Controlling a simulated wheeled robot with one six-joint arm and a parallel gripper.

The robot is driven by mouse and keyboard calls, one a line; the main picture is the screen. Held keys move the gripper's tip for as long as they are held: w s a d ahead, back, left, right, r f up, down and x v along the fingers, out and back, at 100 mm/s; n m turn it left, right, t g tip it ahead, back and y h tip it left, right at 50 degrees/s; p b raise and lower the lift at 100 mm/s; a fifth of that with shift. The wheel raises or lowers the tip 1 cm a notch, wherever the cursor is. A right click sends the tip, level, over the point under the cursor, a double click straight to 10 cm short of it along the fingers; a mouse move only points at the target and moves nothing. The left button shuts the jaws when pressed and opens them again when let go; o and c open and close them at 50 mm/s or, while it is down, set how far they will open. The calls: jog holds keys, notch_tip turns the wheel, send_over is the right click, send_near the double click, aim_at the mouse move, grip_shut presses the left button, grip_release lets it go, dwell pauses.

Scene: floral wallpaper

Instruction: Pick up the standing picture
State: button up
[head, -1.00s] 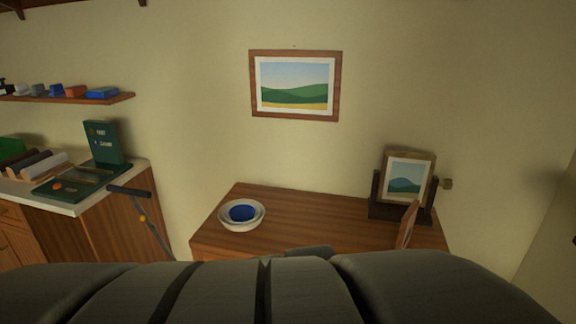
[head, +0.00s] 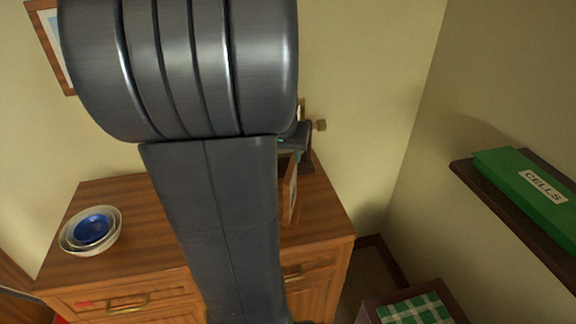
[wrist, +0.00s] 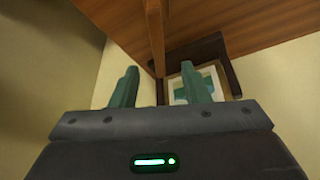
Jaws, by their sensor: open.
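A brown-framed picture (head: 290,192) stands on the wooden cabinet top, seen nearly edge-on and partly hidden by my arm. In the wrist view its narrow brown edge (wrist: 154,35) runs down between my fingers. Behind it is a second picture (wrist: 181,92) with a pale mat in a dark holder (wrist: 205,49), partly covered by a finger. In the head view the holder (head: 307,160) is mostly hidden by my arm. My gripper (wrist: 160,70) is open and empty, its two green fingers apart on either side of the brown edge. I cannot tell whether they touch it.
A white bowl with a blue bowl inside (head: 91,230) sits at the left of the cabinet top (head: 150,215). A picture (head: 48,45) hangs on the wall. At right, a dark shelf (head: 500,198) holds a green box (head: 525,190). A green checked cloth (head: 415,308) lies low at front right.

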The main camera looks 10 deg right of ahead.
send_over(290, 193)
jog(key=w, duration=0.4)
notch_tip(290, 193, down, 8)
jog(key=shift+d+r, duration=0.1)
jog(key=shift+r, duration=0.15)
jog(key=shift+d+p+x, duration=0.1)
jog(key=shift+p+x, duration=0.1)
jog(key=shift+x, duration=0.95)
jog(key=shift+d+p+x, duration=0.15)
jog(key=shift+x, duration=1)
jog(key=shift+w+f, duration=0.1)
jog(key=shift+f, duration=0.2)
jog(key=shift+f, duration=0.15)
jog(key=shift+c, duration=0.4)
grip_shut()
